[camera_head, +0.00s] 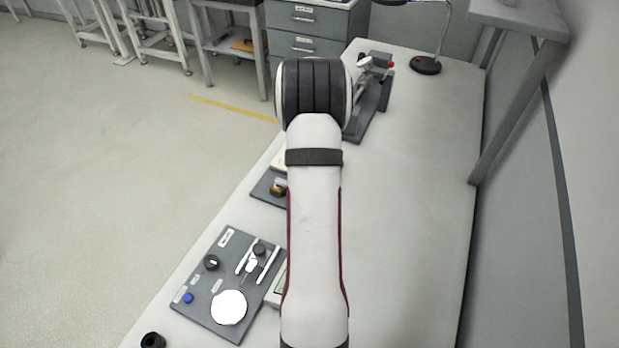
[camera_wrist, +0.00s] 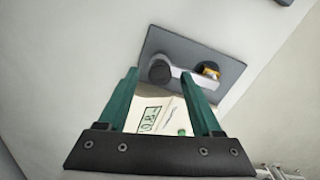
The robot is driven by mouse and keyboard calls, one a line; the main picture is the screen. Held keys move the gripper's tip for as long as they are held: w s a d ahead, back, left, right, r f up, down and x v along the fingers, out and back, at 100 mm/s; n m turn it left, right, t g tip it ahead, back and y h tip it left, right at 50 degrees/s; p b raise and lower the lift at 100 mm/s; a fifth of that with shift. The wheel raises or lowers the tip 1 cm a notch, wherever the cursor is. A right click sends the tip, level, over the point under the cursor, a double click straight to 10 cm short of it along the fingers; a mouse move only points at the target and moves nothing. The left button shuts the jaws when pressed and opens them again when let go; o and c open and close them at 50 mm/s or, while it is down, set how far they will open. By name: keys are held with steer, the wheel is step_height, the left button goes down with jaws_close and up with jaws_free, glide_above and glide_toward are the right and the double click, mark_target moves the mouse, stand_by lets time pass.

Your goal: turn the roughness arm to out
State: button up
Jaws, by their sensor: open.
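The roughness arm (camera_wrist: 182,72) is a pale bar in the wrist view. It runs from a dark round knob (camera_wrist: 162,71) to a brass-coloured part (camera_wrist: 210,69), on a grey plate (camera_wrist: 160,40). My gripper (camera_wrist: 158,74) is open, its two green fingers pointing toward the knob end of the bar. I cannot tell how far the tips are from it. Nothing is seen held. In the head view the plate (camera_head: 262,188) and brass part (camera_head: 278,187) show at the left of my arm, which hides the gripper and the rest of the plate.
A cream unit with a display (camera_wrist: 151,117) lies beside the plate, between the fingers in view. A grey board (camera_head: 205,295) with knobs and a white disc stands nearer. A grey fixture (camera_head: 372,105) stands farther back. The bench (camera_head: 420,180) is clear to the right of my arm.

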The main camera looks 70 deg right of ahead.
steer(key=shift+f, duration=0.3)
steer(key=shift+c, duration=0.3)
jaws_close()
steer(key=shift+r, duration=0.1)
stand_by(0.9)
